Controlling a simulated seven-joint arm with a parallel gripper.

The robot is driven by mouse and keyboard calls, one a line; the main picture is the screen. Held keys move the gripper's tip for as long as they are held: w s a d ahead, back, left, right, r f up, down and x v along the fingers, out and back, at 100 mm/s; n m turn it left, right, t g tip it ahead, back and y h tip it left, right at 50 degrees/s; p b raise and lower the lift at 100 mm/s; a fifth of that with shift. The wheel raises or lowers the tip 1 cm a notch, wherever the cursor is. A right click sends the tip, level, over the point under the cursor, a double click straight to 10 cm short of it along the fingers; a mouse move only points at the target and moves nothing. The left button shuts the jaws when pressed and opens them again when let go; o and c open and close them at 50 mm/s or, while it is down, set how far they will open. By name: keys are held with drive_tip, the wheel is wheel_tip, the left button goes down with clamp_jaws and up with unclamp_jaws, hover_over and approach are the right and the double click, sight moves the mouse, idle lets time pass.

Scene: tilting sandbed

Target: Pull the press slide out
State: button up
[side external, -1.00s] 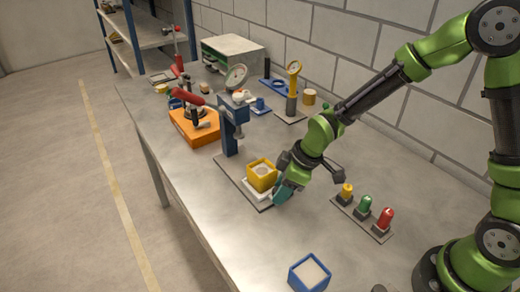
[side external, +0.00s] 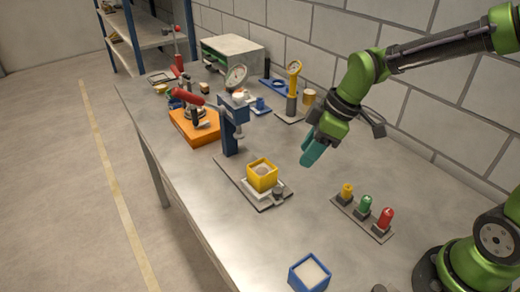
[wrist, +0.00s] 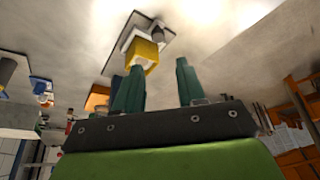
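The press (side external: 229,130) is a dark blue column standing on a grey base plate (side external: 235,178). Its white slide (side external: 250,187) lies on the plate, toward the front of the column, and carries a yellow square box (side external: 262,181) with pale contents. A small grey knob (side external: 278,194) stands at the slide's front end. My gripper (side external: 311,152) is raised above the table, right of the slide and apart from it. In the wrist view its teal fingers (wrist: 158,88) are spread and empty, with the yellow box (wrist: 143,54) beyond them.
A blue box (side external: 309,273) stands at the near table edge. A plate with yellow, green and red lamps (side external: 365,207) lies to the right. An orange block with a red-handled clamp (side external: 195,127) is behind left of the press. Bare table surrounds the slide's front.

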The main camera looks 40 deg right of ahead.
drive_tip(key=shift+v, duration=1.45)
drive_tip(key=s+d+r+m+t, duration=0.2)
drive_tip(key=s+d+m, duration=0.1)
drive_tip(key=s+m, duration=0.2)
drive_tip(key=s+d+r+m+t+h, duration=0.1)
drive_tip(key=s+d+r+m+t, duration=0.1)
drive_tip(key=s+m, duration=0.4)
drive_tip(key=shift+s+d+r+m, duration=0.25)
drive_tip(key=shift+d+r+m, duration=0.3)
drive_tip(key=shift+d+m, duration=0.35)
drive_tip(key=shift+a, duration=0.1)
